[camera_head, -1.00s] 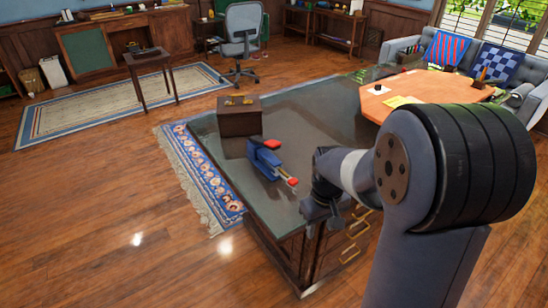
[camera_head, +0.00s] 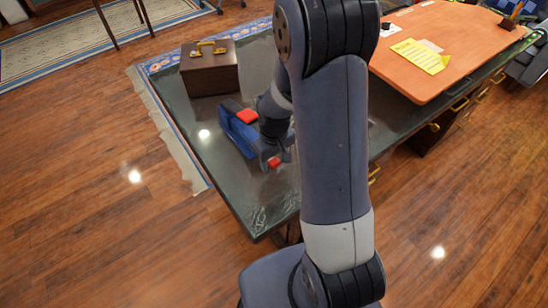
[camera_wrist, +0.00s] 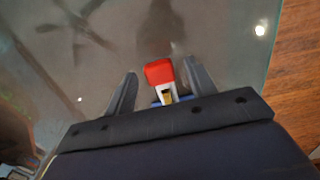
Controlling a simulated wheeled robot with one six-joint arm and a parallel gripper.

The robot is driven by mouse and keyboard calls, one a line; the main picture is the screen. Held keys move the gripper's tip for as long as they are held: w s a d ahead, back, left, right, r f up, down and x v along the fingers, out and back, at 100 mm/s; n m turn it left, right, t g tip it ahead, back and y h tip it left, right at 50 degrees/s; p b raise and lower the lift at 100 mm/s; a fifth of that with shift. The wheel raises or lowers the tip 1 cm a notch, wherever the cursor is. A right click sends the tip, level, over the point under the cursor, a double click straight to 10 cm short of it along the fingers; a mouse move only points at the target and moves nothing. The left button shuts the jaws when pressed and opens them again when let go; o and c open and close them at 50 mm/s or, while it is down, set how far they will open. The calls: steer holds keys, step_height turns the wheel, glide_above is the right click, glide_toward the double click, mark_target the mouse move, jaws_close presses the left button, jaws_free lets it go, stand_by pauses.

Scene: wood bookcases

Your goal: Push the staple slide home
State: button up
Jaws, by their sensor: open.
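A blue stapler (camera_head: 236,136) lies on the dark glossy desk top, with a red pad (camera_head: 248,116) at its far end. The red-tipped staple slide (camera_head: 273,162) sticks out at its near end. In the wrist view the red slide tip (camera_wrist: 159,72) lies between my two fingers, with a pale stem and a brass-coloured bit below it. My gripper (camera_wrist: 160,76) is open, with a finger on each side of the slide and gaps visible. In the head view my gripper (camera_head: 275,155) is over the near end of the stapler, and my arm hides part of the stapler.
A brown box with a brass handle (camera_head: 209,68) stands behind the stapler on the desk (camera_head: 225,180). An orange board (camera_head: 440,60) with yellow paper lies at the right. The desk's left edge is close to the stapler; wood floor lies beyond.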

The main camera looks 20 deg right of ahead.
jaws_close()
stand_by(0.7)
